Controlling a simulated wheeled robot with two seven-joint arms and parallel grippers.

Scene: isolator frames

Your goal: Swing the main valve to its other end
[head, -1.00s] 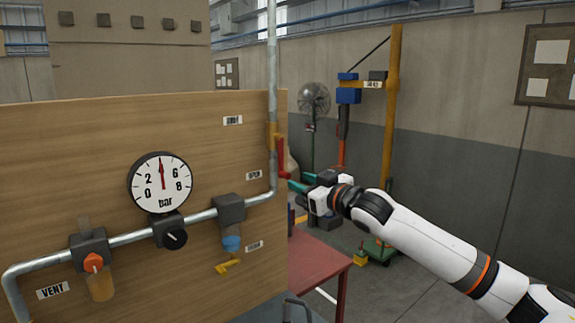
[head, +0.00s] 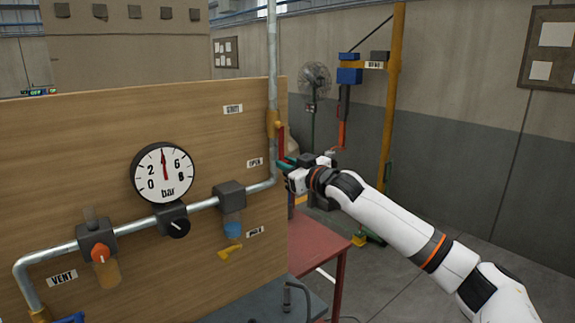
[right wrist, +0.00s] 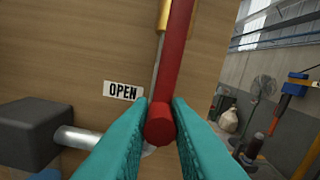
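The main valve has a yellow body (head: 272,124) on the vertical pipe at the right edge of the wooden panel. Its red lever (head: 281,142) points down along the pipe, near the OPEN label (head: 255,162). In the right wrist view the red lever (right wrist: 174,55) comes down between the teal fingers. My right gripper (head: 287,164) is at the lever's lower end. Its fingers (right wrist: 161,112) lie close against both sides of the lever and look shut on it. My left gripper is not clearly seen; a small blue and dark piece shows at the lower left.
The panel carries a bar gauge (head: 163,173) with its needle near upright. It also has an orange vent knob (head: 100,254) and a small yellow handle (head: 230,252) under a grey block. A red table (head: 318,245) stands behind.

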